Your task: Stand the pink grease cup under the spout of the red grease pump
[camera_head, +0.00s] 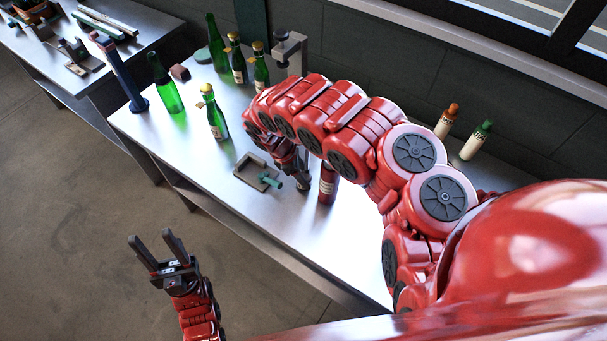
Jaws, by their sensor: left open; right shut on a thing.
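My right arm reaches in over the steel table, and its gripper (302,181) points down at the table's middle. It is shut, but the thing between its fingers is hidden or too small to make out. A dark red cylinder (327,185) with a pale label stands just right of those fingers; I cannot tell if they touch. My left gripper (153,252) is open and empty, over the floor in front of the table.
A grey tray (243,170) with a green-handled tool (270,181) lies left of the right gripper. Two capped white bottles (476,142) stand at the back right.

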